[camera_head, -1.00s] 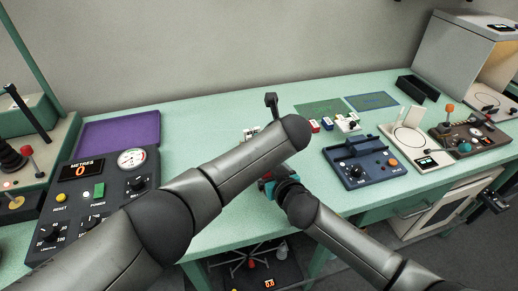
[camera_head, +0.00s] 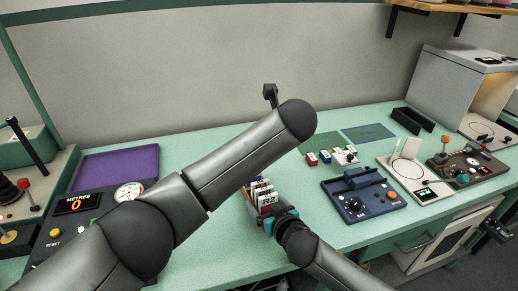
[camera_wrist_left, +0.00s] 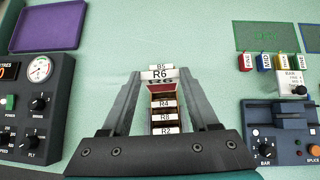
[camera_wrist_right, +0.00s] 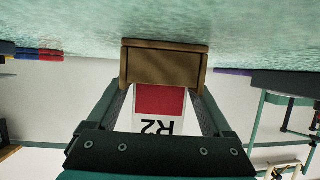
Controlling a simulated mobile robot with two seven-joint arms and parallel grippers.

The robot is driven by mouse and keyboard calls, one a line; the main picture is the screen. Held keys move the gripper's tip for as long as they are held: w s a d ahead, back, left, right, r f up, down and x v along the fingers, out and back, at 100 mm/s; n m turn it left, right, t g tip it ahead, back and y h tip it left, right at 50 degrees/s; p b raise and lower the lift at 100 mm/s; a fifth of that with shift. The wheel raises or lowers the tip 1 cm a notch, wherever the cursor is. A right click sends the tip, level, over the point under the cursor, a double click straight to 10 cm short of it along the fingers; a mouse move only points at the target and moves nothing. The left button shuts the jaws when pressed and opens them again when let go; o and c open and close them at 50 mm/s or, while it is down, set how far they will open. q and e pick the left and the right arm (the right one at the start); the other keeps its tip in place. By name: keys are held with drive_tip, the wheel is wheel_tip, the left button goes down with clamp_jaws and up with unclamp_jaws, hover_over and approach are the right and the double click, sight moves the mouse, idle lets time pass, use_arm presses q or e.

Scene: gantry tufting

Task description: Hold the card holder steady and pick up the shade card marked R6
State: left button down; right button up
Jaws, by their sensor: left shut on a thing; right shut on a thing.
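The card holder (camera_wrist_right: 165,62), a brown block in the right wrist view, is gripped between the fingers of my right gripper (camera_wrist_right: 163,88). A card marked R2 (camera_wrist_right: 160,110) with a red swatch shows in front of it. In the head view the holder's row of cards (camera_head: 262,194) stands beside my right gripper (camera_head: 285,222). In the left wrist view the R6 card (camera_wrist_left: 160,74) sits between the fingertips of my left gripper (camera_wrist_left: 159,80), which is shut on it.
A dark blue splicer box (camera_head: 362,195) stands right of the holder. A control panel (camera_wrist_left: 35,95) and a purple tray (camera_wrist_left: 48,25) are on the left. Small coloured tags (camera_head: 318,158) lie behind. Green table is clear around the holder.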

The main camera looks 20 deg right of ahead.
drive_tip(key=o, duration=1.2)
drive_tip(key=shift+o, duration=0.2)
drive_tip(key=shift+s, duration=0.1)
